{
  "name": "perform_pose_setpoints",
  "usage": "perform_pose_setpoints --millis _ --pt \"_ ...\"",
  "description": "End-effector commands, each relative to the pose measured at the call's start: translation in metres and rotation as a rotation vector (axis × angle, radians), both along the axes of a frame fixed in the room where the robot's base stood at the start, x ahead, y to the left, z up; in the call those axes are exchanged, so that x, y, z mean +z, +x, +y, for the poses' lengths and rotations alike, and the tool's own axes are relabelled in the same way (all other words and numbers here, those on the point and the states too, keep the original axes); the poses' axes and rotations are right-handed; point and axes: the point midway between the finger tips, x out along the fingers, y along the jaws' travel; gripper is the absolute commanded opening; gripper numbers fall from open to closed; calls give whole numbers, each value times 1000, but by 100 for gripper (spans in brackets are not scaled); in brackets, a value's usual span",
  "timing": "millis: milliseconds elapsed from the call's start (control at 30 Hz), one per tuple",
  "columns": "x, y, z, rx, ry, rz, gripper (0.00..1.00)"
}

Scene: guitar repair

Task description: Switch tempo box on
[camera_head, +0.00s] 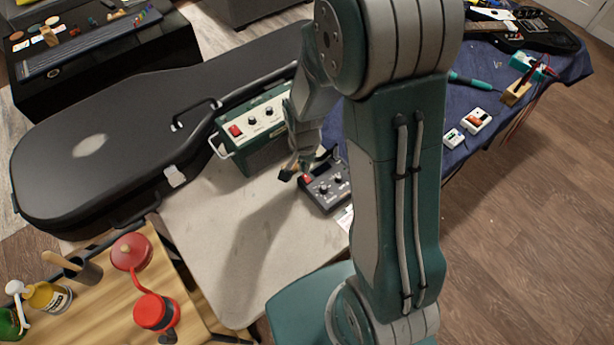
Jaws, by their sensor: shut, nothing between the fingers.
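A small dark box with knobs and a red button, which looks like the tempo box (318,198), lies on the pale table (215,225). Its red button (306,178) shows at its left corner. My gripper (290,173) is shut and empty, pointing down just left of the red button. I cannot tell whether a fingertip touches the button or the box. Whether the box is on cannot be seen.
A green and cream amplifier-like box (252,124) with a red switch stands just behind my gripper. A black guitar case (100,150) lies to the left. A wooden surface with red containers (155,311) is at front left. A blue-covered bench (483,85) is at right. The table's front is clear.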

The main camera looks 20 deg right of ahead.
Motion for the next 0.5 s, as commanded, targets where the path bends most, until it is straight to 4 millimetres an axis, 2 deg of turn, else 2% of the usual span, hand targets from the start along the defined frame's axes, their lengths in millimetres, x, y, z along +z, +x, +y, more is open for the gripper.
perform_pose_setpoints --millis 500 --pt "-6 0 0 0 0 0 0"
